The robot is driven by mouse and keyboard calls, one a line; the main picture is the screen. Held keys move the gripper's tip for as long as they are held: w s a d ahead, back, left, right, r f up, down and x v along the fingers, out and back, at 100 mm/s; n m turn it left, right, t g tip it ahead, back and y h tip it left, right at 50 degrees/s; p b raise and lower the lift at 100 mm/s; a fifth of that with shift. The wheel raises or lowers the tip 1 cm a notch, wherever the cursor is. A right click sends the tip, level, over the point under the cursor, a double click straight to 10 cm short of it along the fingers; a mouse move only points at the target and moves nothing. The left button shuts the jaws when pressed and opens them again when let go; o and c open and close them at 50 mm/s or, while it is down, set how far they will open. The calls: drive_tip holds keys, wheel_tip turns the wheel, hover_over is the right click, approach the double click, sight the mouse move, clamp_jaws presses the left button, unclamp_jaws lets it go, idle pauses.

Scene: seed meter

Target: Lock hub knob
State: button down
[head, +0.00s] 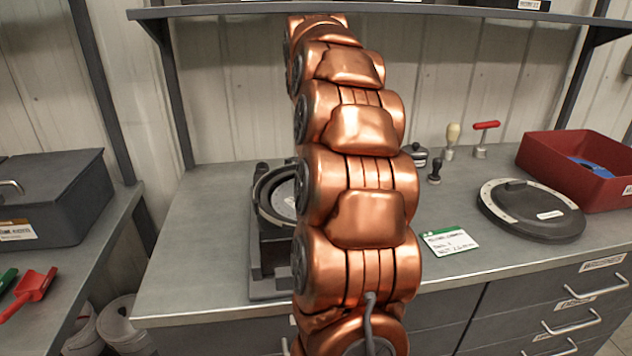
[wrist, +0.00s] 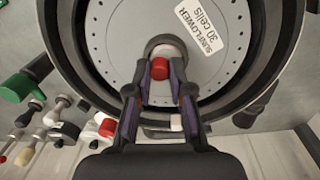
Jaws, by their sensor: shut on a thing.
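The seed meter (head: 262,240) stands on the bench in the head view, partly hidden behind my copper arm. In the wrist view its pale seed disc (wrist: 112,42), labelled "SUNFLOWER 30 CELLS", lies inside the dark round housing (wrist: 72,55). The red hub knob (wrist: 159,69) is at the disc's centre. My gripper (wrist: 161,75) has its two fingertips on either side of the knob and is shut on it. The gripper is hidden by my arm in the head view. I cannot tell how far the knob is turned.
A dark round lid (head: 530,212) and a red bin (head: 575,160) are on the right of the bench. A green-edged card (head: 450,241) lies in front. Several small hand tools (head: 450,140) stand at the back. A shelf (head: 400,10) runs above. The bench's front left is clear.

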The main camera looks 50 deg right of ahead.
drive_tip(key=shift+m, duration=0.3)
idle(0.4)
drive_tip(key=c, duration=1)
unclamp_jaws()
drive_tip(key=shift+c, duration=0.2)
drive_tip(key=shift+r, duration=0.1)
